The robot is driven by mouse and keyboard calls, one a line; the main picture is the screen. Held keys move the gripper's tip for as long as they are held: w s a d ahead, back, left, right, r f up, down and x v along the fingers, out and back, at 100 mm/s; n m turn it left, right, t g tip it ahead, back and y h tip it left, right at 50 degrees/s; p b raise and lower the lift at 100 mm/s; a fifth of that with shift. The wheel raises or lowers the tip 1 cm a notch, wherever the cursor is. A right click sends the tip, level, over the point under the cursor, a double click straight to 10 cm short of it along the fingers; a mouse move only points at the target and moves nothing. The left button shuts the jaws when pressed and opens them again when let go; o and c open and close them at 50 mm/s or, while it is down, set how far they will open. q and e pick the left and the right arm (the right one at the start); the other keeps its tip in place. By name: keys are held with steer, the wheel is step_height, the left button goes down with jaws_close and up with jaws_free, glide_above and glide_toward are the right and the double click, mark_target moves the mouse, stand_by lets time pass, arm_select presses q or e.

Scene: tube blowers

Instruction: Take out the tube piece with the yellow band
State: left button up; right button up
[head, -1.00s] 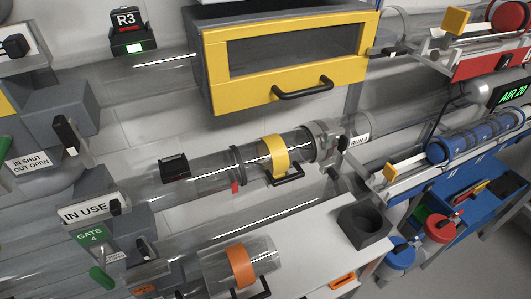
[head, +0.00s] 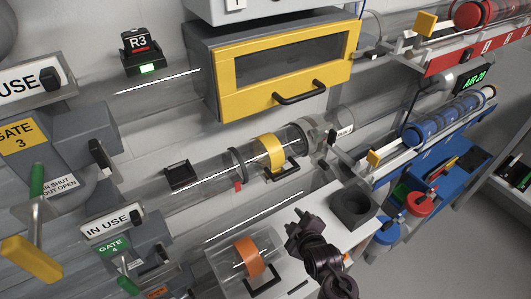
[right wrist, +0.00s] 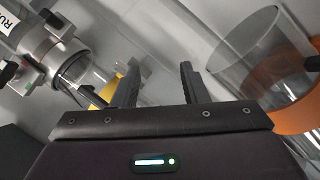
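The tube piece with the yellow band (head: 271,153) is clear, with a black handle (head: 284,172) on its front side. It sits in line in the middle tube run, between a dark ring on its left and a grey clamp collar (head: 318,135) on its right. My right gripper (head: 294,224) is below it in the head view, apart from it. In the right wrist view the two fingers (right wrist: 159,85) stand apart with nothing between them, and the yellow band (right wrist: 130,82) shows partly behind the left finger. My left gripper is not in view.
A clear tube piece with an orange band (head: 248,256) lies on the white shelf (head: 318,208), close left of my right gripper. A yellow-framed cabinet (head: 290,75) hangs above. Blue and red racks are at right.

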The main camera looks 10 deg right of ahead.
mark_target(291, 173)
steer(key=w+r+n+t, duration=0.2)
steer(key=w+r+n+t+h, duration=0.1)
steer(key=r+n+t, duration=0.1)
steer(key=r, duration=0.1)
steer(key=w+r+n+t, duration=0.2)
steer(key=shift+w+r+n+h+p, duration=0.15)
steer(key=shift+w+n+h+p, duration=0.15)
steer(key=shift+w, duration=0.05)
steer(key=w+p, duration=0.1)
steer(key=w, duration=0.2)
steer(key=w+d, duration=0.1)
steer(key=w, duration=0.2)
steer(key=shift+w+d+r+p, duration=0.1)
steer(key=shift+w+r+p, duration=0.1)
steer(key=shift+p, duration=0.2)
steer(key=shift+w+f, duration=0.15)
steer(key=shift+w, duration=0.2)
jaws_close()
